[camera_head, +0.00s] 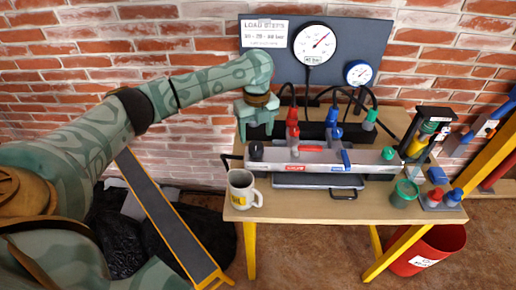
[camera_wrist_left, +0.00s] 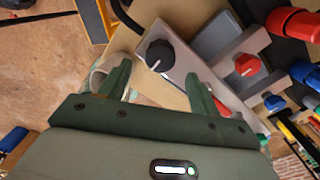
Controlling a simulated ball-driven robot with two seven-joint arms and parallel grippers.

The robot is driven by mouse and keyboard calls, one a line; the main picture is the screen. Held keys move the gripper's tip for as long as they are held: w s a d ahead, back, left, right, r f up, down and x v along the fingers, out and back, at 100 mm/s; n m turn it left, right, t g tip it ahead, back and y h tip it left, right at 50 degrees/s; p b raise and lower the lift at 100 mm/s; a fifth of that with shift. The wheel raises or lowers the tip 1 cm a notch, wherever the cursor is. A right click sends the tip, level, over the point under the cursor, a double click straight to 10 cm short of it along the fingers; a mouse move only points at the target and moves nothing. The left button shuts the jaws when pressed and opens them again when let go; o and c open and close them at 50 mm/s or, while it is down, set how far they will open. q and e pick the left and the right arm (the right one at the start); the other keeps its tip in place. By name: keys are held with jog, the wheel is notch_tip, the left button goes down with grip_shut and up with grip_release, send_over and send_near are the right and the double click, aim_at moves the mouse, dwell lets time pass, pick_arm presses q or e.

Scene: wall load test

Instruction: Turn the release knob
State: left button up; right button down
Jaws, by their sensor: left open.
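The release knob is most likely the round black knob (camera_head: 256,151) at the left end of the long silver pump body (camera_head: 318,158) on the bench. In the left wrist view this black knob (camera_wrist_left: 160,55), with a white pointer line, lies just beyond the fingertips. My left gripper (camera_head: 256,136) is open and empty, pointing down above the knob. In the left wrist view its two dark green fingers (camera_wrist_left: 160,78) are spread wide, with the knob between their lines and apart from both. My right gripper is not in view.
A white mug (camera_head: 241,190) stands at the bench's front left. Red (camera_head: 292,131) and blue (camera_head: 334,133) valves rise behind the silver body. A gauge panel (camera_head: 370,38) stands at the back. A green cup (camera_head: 404,194) and small bottles are at the right. A red bin (camera_head: 430,248) stands below.

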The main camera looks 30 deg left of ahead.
aim_at(256, 146)
pick_arm(q)
notch_tip(256, 146, down, 5)
jog(key=shift+f+b, duration=0.1)
jog(key=shift+b, duration=0.7)
